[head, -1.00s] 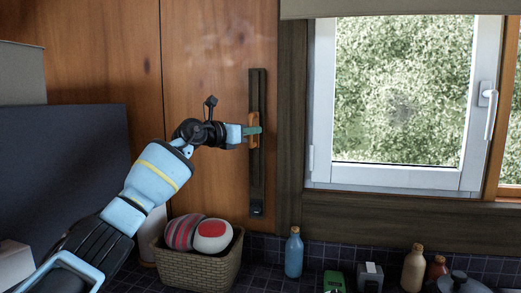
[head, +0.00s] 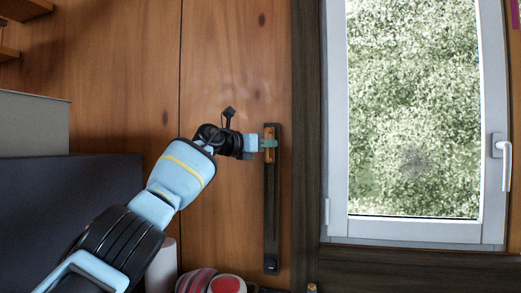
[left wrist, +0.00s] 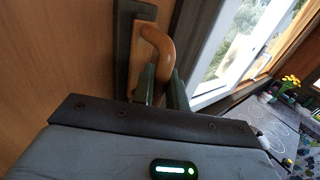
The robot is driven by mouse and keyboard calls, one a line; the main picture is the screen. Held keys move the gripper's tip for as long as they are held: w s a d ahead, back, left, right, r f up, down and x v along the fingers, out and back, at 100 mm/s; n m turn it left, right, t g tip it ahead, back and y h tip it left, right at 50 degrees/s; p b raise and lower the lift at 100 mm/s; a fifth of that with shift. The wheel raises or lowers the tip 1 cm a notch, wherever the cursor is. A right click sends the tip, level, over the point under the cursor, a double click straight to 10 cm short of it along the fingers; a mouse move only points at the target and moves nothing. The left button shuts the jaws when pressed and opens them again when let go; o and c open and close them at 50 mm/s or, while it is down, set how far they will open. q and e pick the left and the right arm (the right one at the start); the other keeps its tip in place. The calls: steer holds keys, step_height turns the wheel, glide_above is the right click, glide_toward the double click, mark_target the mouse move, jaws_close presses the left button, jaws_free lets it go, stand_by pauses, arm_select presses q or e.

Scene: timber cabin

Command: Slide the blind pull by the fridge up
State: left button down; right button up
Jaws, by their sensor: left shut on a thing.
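The blind pull is an orange-brown wooden handle (head: 269,157) on a dark vertical track (head: 272,215) fixed to the wood wall, left of the window. The handle sits near the top of the track. My left gripper (head: 268,143) comes from the left, its green fingers shut on the handle. In the left wrist view the curved handle (left wrist: 160,45) rises between the two green fingers (left wrist: 161,85), which partly hide it. The blind itself is out of view. My right gripper is not in view.
The window (head: 415,110) with its white handle (head: 504,160) is right of the track. A large dark block (head: 60,210) with a grey box (head: 35,125) on top stands at left. Striped and red-spotted round items (head: 228,284) show at the bottom edge.

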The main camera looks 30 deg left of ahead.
arm_select(q)
steer(key=shift+s+r, duration=0.15)
steer(key=shift+r, duration=0.45)
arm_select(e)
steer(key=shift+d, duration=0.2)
arm_select(q)
steer(key=c, duration=1.5)
jaws_free()
steer(key=shift+f, duration=0.25)
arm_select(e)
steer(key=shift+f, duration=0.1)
